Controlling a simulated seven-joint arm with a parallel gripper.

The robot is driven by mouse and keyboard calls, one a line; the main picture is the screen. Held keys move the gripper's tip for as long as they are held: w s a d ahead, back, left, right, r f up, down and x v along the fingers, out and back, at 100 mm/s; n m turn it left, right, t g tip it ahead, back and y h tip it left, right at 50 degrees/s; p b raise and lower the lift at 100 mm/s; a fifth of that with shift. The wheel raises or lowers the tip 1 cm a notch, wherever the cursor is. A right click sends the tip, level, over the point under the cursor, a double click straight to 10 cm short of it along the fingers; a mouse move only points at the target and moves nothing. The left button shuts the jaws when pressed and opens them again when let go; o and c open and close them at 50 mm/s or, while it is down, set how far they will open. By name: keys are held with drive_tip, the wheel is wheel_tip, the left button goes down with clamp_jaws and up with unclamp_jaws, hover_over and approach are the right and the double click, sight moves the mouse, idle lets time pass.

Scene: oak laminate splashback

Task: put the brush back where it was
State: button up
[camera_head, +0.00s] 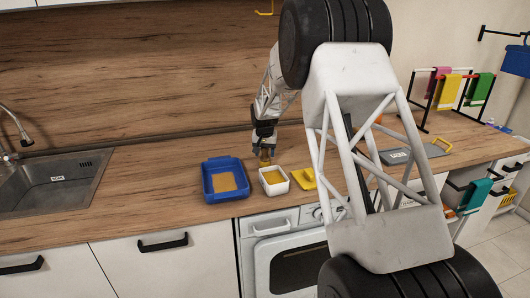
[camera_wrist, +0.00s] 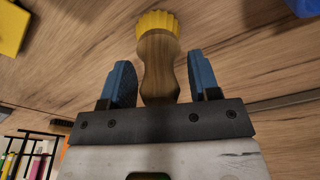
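The brush shows in the wrist view with a wooden handle (camera_wrist: 158,70) and yellow bristles (camera_wrist: 158,22). Its bristle end points away from my gripper (camera_wrist: 160,80). The two blue fingers stand on either side of the handle, with a visible gap on each side, so my gripper looks open around it. In the head view my gripper (camera_head: 265,147) is low over the counter, just behind the white tub (camera_head: 264,184). The brush (camera_head: 265,157) is small between the fingers there. I cannot tell whether its bristles touch the counter.
A blue tray (camera_head: 206,188) with yellowish contents stands left of the white tub. A yellow item (camera_head: 303,179) lies right of the tub. A sink (camera_head: 60,178) is at left. A grey board (camera_head: 398,156) and a towel rack (camera_head: 425,103) are at right.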

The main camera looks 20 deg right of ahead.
sight(264, 161)
drive_tip(key=shift+r, duration=0.1)
wheel_tip(264, 161, up, 12)
drive_tip(key=s, duration=0.1)
drive_tip(key=shift+s+a, duration=0.35)
idle(0.5)
drive_tip(key=shift+s, duration=0.1)
idle(0.6)
drive_tip(key=s+a+r+n, duration=0.15)
drive_tip(key=s+r, duration=0.25)
drive_tip(key=s, duration=0.6)
drive_tip(key=s+a+r, duration=0.2)
drive_tip(key=s+r, duration=0.1)
drive_tip(key=s, duration=0.7)
drive_tip(key=s+a+r+n, duration=0.15)
drive_tip(key=s+r, duration=0.25)
drive_tip(key=s, duration=0.6)
drive_tip(key=s+a+f, duration=0.1)
drive_tip(key=s+f, duration=0.2)
drive_tip(key=s, duration=1.2)
drive_tip(key=s+a+f+n+t, duration=0.1)
drive_tip(key=s+a+f, duration=0.1)
drive_tip(key=s, duration=1.2)
drive_tip(key=shift+s+f, duration=0.4)
drive_tip(key=shift+f, duration=0.1)
